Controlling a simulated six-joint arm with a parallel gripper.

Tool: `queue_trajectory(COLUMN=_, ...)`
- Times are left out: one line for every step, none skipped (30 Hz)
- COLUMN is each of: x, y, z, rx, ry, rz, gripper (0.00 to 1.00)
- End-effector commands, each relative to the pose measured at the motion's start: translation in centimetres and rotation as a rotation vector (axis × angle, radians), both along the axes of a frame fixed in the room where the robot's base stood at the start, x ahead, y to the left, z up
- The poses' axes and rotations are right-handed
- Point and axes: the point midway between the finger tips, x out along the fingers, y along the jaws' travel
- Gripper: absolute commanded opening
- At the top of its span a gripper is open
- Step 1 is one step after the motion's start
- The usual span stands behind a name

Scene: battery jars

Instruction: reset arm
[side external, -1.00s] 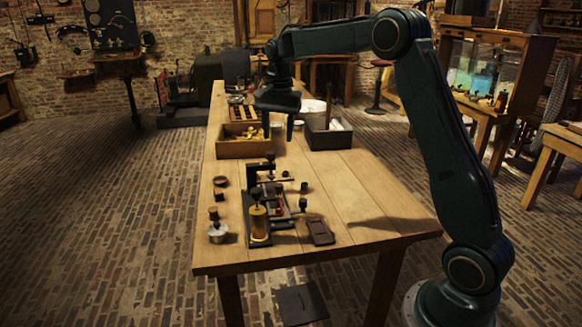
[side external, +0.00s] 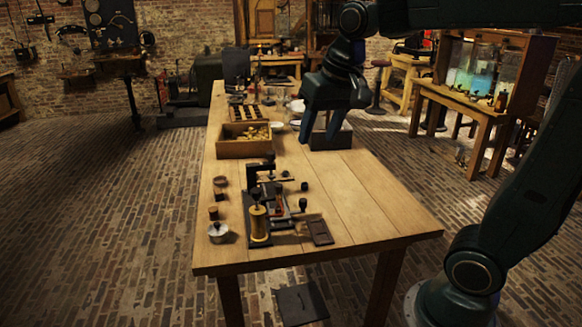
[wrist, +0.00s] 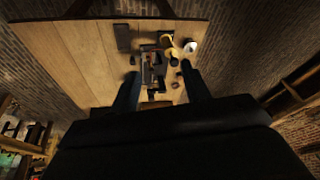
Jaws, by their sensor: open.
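My gripper (side external: 328,138) hangs over the right side of the wooden table in the side view, in front of a dark open box (side external: 342,136) that it partly hides. Its two fingers are apart with nothing visible between them. In the wrist view my gripper (wrist: 160,90) also shows open, its fingers pointing toward the table top. Between and beyond them is a brass and black apparatus (side external: 262,222), which stands at the near end of the table.
The wooden table (side external: 360,195) is bare at its right front. A wooden box of brass pieces (side external: 243,148) stands at the back left. A silver-lidded jar (side external: 218,232), small dark parts and a dark flat block (side external: 319,232) lie around the apparatus. A tank cabinet (side external: 475,80) stands at the right.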

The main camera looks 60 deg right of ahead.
Motion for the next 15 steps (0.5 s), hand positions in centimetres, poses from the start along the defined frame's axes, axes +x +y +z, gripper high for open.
queue_trajectory(x=-1.3, y=0.5, z=0.0, rx=-0.01, ry=-0.015, rz=0.036, gripper=0.47)
queue_trajectory(x=-1.9, y=0.8, z=-0.1, rx=-0.016, ry=-0.023, rz=0.057, gripper=0.47)
queue_trajectory(x=-2.8, y=1.1, z=-0.3, rx=-0.025, ry=-0.031, rz=0.086, gripper=0.47)
queue_trajectory(x=-3.4, y=1.3, z=-0.4, rx=-0.031, ry=-0.038, rz=0.105, gripper=0.47)
queue_trajectory(x=-4.0, y=1.5, z=-0.5, rx=-0.038, ry=-0.046, rz=0.127, gripper=0.47)
queue_trajectory(x=-4.8, y=1.8, z=-0.7, rx=-0.046, ry=-0.056, rz=0.155, gripper=0.47)
queue_trajectory(x=-5.5, y=2.0, z=-0.9, rx=-0.053, ry=-0.062, rz=0.176, gripper=0.47)
queue_trajectory(x=-6.1, y=2.2, z=-1.1, rx=-0.059, ry=-0.069, rz=0.196, gripper=0.47)
queue_trajectory(x=-6.9, y=2.4, z=-1.4, rx=-0.069, ry=-0.08, rz=0.223, gripper=0.47)
queue_trajectory(x=-7.5, y=2.6, z=-1.6, rx=-0.076, ry=-0.087, rz=0.245, gripper=0.47)
queue_trajectory(x=-8.1, y=2.8, z=-1.9, rx=-0.083, ry=-0.094, rz=0.264, gripper=0.47)
queue_trajectory(x=-8.9, y=3.0, z=-2.3, rx=-0.092, ry=-0.103, rz=0.292, gripper=0.47)
queue_trajectory(x=-9.4, y=3.1, z=-2.5, rx=-0.099, ry=-0.11, rz=0.311, gripper=0.47)
queue_trajectory(x=-9.9, y=3.3, z=-2.8, rx=-0.106, ry=-0.117, rz=0.331, gripper=0.47)
queue_trajectory(x=-10.6, y=3.4, z=-3.2, rx=-0.114, ry=-0.125, rz=0.354, gripper=0.47)
